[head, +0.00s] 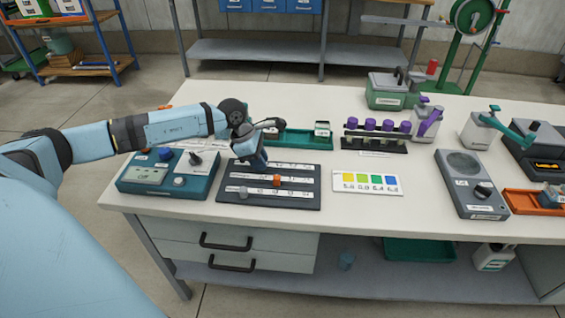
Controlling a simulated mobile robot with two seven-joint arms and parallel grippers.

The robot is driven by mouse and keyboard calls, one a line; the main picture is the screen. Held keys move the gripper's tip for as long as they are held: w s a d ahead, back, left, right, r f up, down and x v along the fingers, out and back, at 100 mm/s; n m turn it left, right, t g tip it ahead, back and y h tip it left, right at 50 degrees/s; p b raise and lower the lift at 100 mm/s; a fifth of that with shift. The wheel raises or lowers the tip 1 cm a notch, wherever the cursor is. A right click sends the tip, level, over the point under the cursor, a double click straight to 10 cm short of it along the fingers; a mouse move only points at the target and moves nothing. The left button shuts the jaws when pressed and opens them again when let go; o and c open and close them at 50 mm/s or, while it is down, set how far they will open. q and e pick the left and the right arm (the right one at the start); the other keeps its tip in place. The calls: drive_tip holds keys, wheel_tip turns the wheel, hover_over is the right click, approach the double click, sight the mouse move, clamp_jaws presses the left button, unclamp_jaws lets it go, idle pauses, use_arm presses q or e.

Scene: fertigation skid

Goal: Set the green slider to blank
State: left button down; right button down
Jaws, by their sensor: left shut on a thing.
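The dark slider panel (309,188) lies on the bench with several pale labelled tracks across it. A grey knob (243,192) sits on the nearest track and an orange knob (277,180) on the middle one. My left gripper (258,166) points down over the far track, left of the panel's middle. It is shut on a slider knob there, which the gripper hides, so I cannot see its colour. No green knob shows. The track labels are too small to read. My right gripper is not in view.
A teal instrument box (168,173) stands close left of the panel, under my left arm. A colour card (367,181) lies to the right. A green tray (300,140) and a rack of purple-capped bottles (376,138) stand behind. Bare bench lies in front.

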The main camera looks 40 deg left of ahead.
sight(248, 168)
use_arm(q)
drive_tip(key=a, duration=0.1)
drive_tip(key=s+a, duration=0.1)
drive_tip(key=shift+s+a, duration=0.25)
drive_tip(key=shift+a, duration=0.2)
drive_tip(key=c, duration=1.3)
unclamp_jaws()
drive_tip(key=o, duration=0.3)
drive_tip(key=shift+s+a, duration=0.1)
drive_tip(key=shift+s, duration=0.1)
drive_tip(key=v, duration=1.4)
drive_tip(key=shift+p, duration=0.4)
